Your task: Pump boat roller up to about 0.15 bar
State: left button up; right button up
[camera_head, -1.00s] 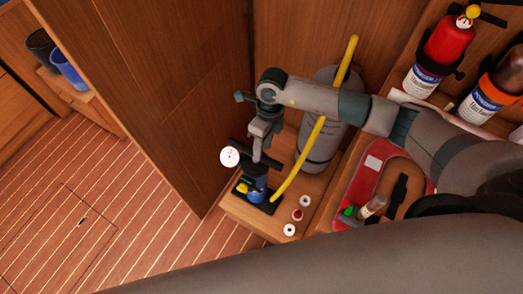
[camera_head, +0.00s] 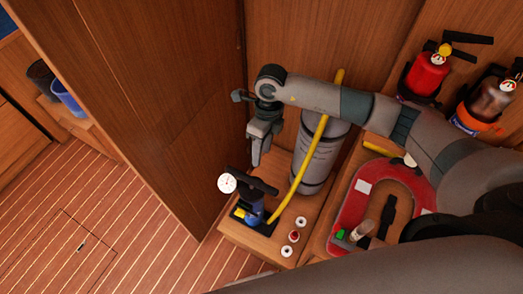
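The hand pump (camera_head: 256,213), blue with a yellow part, stands on a low wooden ledge. Its black crossbar handle (camera_head: 262,185) is on top, and a round white gauge (camera_head: 228,183) is to its left; its reading is too small to tell. A yellow hose (camera_head: 299,177) runs from the pump up along the grey upright boat roller (camera_head: 320,158). My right gripper (camera_head: 255,163) points down just above the handle, apparently apart from it. Its finger gap cannot be made out. My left gripper is not in view.
Several small round fittings (camera_head: 301,221) lie right of the pump. A red rounded tray (camera_head: 348,215) holds tools. Fire extinguishers (camera_head: 427,74) hang at upper right. A tall wooden panel (camera_head: 150,100) is close on the left. The striped floor (camera_head: 120,225) is clear.

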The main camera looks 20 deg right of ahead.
aim_at(253, 182)
jog(key=k+j, duration=0.2)
jog(key=k, duration=0.25)
jog(key=k+j, duration=0.2)
jog(key=k, duration=0.3)
